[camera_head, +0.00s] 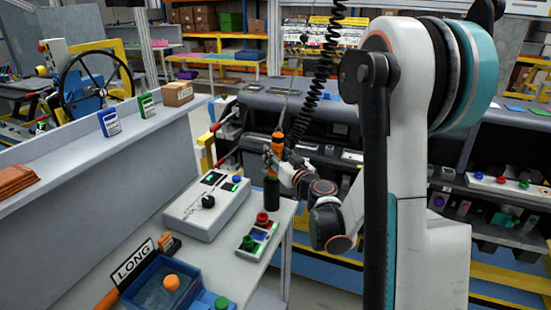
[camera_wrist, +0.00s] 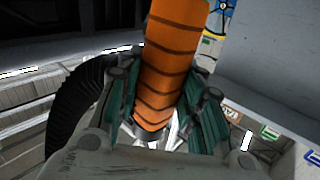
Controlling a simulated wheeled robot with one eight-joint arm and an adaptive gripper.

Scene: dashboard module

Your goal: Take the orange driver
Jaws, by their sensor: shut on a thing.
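The orange driver (camera_head: 277,144) stands upright in the head view, over the right part of the grey table, below a black coiled cord. My gripper (camera_head: 275,160) reaches it from the right and is shut around its body. In the wrist view the ribbed orange body of the driver (camera_wrist: 168,62) lies between the two green-padded fingers of my gripper (camera_wrist: 160,105). A black cylinder (camera_head: 271,193) shows directly under the orange body. I cannot tell whether it is part of the driver or whether it touches the table.
A grey control box (camera_head: 207,207) with a black knob and a small button box (camera_head: 258,234) are close by on the table. A blue bin (camera_head: 150,290) with a LONG sign (camera_head: 133,262) stands at the front. The black coiled cord (camera_head: 318,85) hangs above.

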